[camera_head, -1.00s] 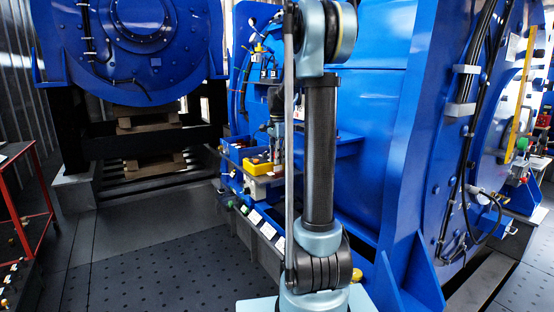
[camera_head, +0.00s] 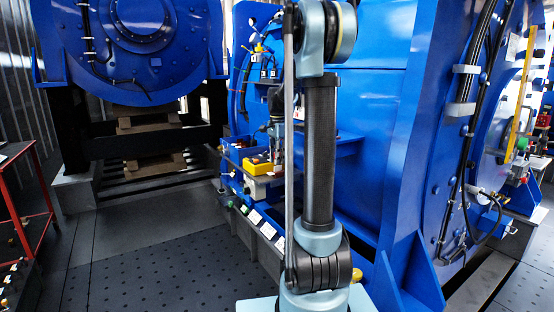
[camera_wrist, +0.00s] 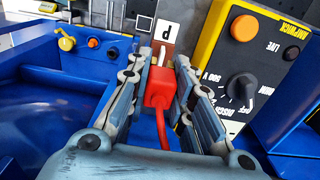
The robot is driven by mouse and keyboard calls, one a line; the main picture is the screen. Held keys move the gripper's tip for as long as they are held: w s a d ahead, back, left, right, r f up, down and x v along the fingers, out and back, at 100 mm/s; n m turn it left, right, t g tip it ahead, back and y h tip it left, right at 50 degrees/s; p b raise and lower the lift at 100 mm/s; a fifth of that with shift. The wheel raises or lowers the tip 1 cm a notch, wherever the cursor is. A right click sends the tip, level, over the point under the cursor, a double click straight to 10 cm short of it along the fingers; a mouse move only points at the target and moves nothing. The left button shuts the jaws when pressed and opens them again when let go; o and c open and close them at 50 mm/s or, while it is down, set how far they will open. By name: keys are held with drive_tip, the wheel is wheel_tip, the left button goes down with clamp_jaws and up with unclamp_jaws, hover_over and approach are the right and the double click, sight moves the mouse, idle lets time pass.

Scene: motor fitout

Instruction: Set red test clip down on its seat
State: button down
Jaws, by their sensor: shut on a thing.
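The red test clip (camera_wrist: 158,88) is a small red block with a red lead hanging from its lower end in the wrist view. My gripper (camera_wrist: 163,72) is shut on it, one grey finger on each side. Just beyond the clip is a brown and white plate (camera_wrist: 167,31) with a black letter and a pale pin-like piece, which may be its seat. I cannot tell whether the clip touches it. In the head view my arm hides most of the gripper, and I cannot make out the clip.
A yellow tester (camera_wrist: 240,58) with a black dial stands close on the right; it also shows in the head view (camera_head: 257,166).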

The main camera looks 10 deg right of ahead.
drive_tip(key=shift+f, duration=1.35)
drive_tip(key=c, duration=1.3)
unclamp_jaws()
wheel_tip(320, 180, up, 12)
drive_tip(key=shift+f, duration=0.1)
